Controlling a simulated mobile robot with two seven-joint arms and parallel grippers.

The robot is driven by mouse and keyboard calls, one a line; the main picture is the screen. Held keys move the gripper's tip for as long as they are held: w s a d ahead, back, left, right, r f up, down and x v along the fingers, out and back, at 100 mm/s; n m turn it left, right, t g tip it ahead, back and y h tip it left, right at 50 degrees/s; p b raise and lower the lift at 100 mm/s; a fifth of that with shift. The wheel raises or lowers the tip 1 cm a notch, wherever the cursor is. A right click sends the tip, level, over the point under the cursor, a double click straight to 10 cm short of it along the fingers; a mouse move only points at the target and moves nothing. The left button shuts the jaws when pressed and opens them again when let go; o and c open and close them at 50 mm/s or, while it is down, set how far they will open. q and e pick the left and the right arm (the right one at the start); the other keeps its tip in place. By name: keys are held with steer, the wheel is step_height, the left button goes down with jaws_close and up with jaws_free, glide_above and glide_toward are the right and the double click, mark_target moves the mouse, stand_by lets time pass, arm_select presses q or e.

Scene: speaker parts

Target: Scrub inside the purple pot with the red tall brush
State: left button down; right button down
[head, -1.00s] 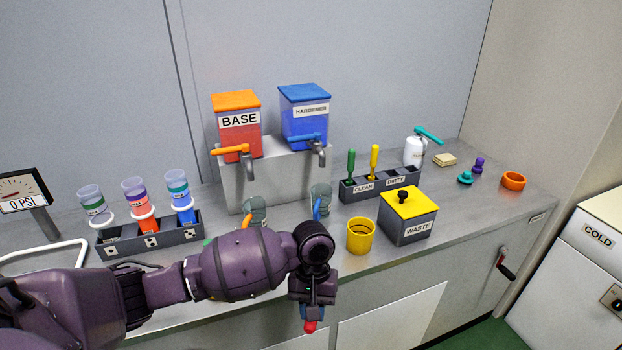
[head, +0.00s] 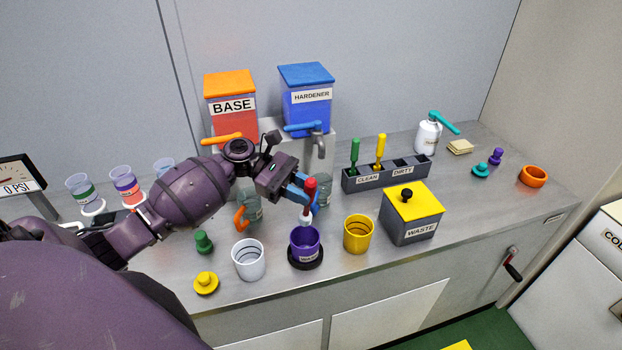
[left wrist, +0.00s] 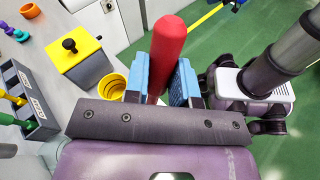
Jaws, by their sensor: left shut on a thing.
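The red tall brush (head: 310,187) is held in my left gripper (head: 304,194), its red handle up and its pale head down. The brush head is just above the mouth of the purple pot (head: 305,246), seemingly at or over the rim; I cannot tell whether it is inside. The pot stands upright on a dark round base on the counter. In the left wrist view the red handle (left wrist: 168,50) sits between the blue fingers. The brush head and purple pot are hidden there. My right gripper is not in view.
A white cup (head: 249,260) stands left of the pot and a yellow cup (head: 358,234) right of it. A waste box (head: 412,225) with a yellow lid is farther right. Behind are the clean/dirty brush rack (head: 386,176) and the dispensers' taps (head: 318,142). Counter front is narrow.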

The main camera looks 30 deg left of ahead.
mark_target(303, 224)
arm_select(q)
steer(key=shift+w, duration=0.1)
steer(key=shift+r, duration=0.1)
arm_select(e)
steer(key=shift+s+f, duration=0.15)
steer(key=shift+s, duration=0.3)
